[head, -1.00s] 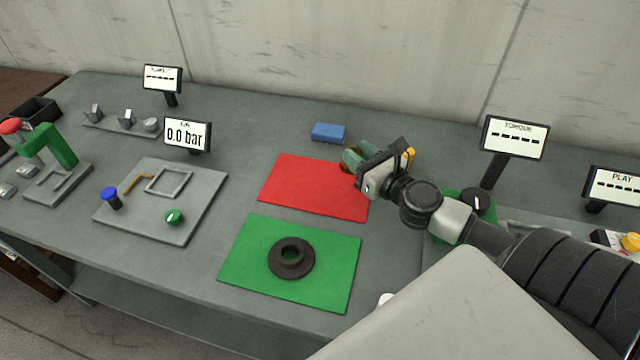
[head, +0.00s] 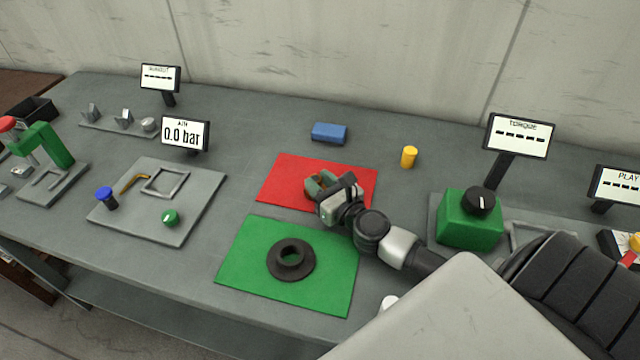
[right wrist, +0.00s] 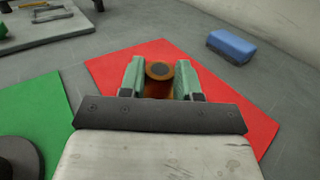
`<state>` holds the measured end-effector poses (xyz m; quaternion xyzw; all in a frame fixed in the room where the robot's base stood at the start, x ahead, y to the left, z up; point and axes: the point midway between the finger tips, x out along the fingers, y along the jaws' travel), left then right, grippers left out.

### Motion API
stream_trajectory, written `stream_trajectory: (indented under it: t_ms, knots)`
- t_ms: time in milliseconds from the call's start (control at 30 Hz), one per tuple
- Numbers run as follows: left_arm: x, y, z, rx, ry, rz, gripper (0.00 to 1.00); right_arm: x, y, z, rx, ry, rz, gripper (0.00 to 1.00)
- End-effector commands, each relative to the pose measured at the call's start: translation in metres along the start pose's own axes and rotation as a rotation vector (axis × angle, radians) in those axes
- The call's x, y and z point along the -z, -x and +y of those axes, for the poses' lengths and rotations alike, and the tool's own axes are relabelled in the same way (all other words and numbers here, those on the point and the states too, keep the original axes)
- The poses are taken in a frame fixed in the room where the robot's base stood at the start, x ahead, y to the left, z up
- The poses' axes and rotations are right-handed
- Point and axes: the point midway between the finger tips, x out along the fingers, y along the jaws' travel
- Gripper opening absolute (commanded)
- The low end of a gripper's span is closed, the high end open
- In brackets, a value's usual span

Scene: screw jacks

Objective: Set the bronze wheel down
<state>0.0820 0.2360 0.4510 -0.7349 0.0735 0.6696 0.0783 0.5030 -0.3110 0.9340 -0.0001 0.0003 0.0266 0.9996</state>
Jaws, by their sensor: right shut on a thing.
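The bronze wheel (right wrist: 159,71) shows in the right wrist view as a small brown-orange round part with a dark centre. My right gripper (right wrist: 160,78) is shut on it, one green finger on each side. In the head view my right gripper (head: 318,186) is over the red mat (head: 285,182), and the wheel is mostly hidden by the fingers there. I cannot tell whether the wheel touches the mat. A dark flanged ring (head: 290,258) lies on the green mat (head: 240,265) in front. My left gripper is not in view.
A blue block (head: 329,133) lies behind the red mat and a yellow cylinder (head: 409,157) stands to its right. A green box with a black knob (head: 470,222) is at the right. A grey plate with fittings (head: 190,200) is at the left. The red mat's left part is bare.

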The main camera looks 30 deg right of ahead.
Motion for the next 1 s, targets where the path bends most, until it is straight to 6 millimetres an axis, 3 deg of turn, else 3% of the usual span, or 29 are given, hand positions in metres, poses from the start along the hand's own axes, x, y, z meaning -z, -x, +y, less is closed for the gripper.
stream_trajectory:
  t_ms: [167, 200, 333, 667, 833, 1000]
  knots:
    - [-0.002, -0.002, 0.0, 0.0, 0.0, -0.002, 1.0, 0.002, 0.0, 0.0, 0.001, 0.0, -0.002, 0.0]
    - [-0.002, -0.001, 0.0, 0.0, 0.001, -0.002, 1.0, 0.002, 0.0, 0.0, 0.0, 0.0, 0.0, 0.37]
    - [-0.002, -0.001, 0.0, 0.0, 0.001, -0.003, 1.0, 0.002, 0.0, 0.0, 0.0, 0.0, 0.0, 0.57]
    - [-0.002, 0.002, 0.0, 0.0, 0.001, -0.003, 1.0, -0.003, 0.0, 0.0, 0.0, 0.0, -0.001, 0.58]
    - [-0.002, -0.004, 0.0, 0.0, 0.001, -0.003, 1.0, 0.002, 0.021, 0.001, -0.001, -0.001, 0.002, 0.58]
    - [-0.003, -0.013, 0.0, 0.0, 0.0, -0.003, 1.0, 0.004, 0.056, 0.001, 0.0, -0.001, 0.004, 0.58]
